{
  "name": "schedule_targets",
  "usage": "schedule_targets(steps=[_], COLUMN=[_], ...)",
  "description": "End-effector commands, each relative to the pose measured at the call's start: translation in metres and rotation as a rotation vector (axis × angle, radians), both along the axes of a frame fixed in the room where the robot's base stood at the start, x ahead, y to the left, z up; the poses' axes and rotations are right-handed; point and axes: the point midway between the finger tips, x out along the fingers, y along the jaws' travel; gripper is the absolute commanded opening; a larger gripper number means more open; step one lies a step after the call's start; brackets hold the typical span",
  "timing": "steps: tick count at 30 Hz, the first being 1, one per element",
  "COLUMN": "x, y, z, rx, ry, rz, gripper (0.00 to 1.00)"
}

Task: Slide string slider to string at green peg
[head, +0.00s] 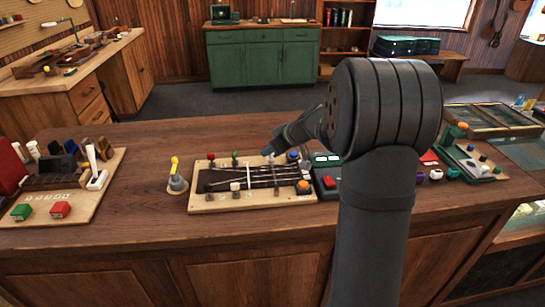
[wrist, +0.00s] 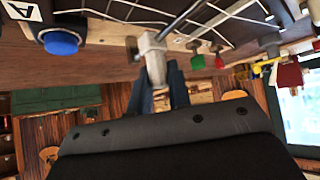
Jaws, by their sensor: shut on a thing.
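The string board (head: 200,205) lies on the bench with several strings across it. Along its far edge stand a red peg (head: 211,157), a green peg (head: 234,155) and a blue peg (head: 292,155). My gripper (head: 270,149) is at the far edge, between the green and blue pegs. In the wrist view my gripper (wrist: 172,72) is shut on a pale grey block (wrist: 152,55), which looks like the string slider. The green peg (wrist: 197,62) and red peg (wrist: 219,60) are right of it there, apart from it; the blue knob (wrist: 60,42) is left.
A yellow-handled tool (head: 175,172) stands left of the board. Left of that is a wooden tray (head: 100,195) with blocks. A dark green box (head: 326,162) sits close right of the board. An orange knob (head: 303,187) is at the board's near right corner. Bench in front is clear.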

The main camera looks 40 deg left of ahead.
Motion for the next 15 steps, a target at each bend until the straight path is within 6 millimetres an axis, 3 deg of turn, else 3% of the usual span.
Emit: schedule_targets(steps=[10, 11, 13, 15], x=[0.0039, 0.0039, 0.0037, 0.0034], y=[0.0033, 0.0033, 0.0030, 0.0028], z=[0.0020, 0.0020, 0.0016, 0.0014], rx=[0.004, 0.004, 0.004, 0.003], ry=[-0.006, -0.006, -0.006, -0.005], rz=[-0.004, -0.004, -0.004, -0.004], gripper=[0.00, 0.23, 0.37, 0.39])
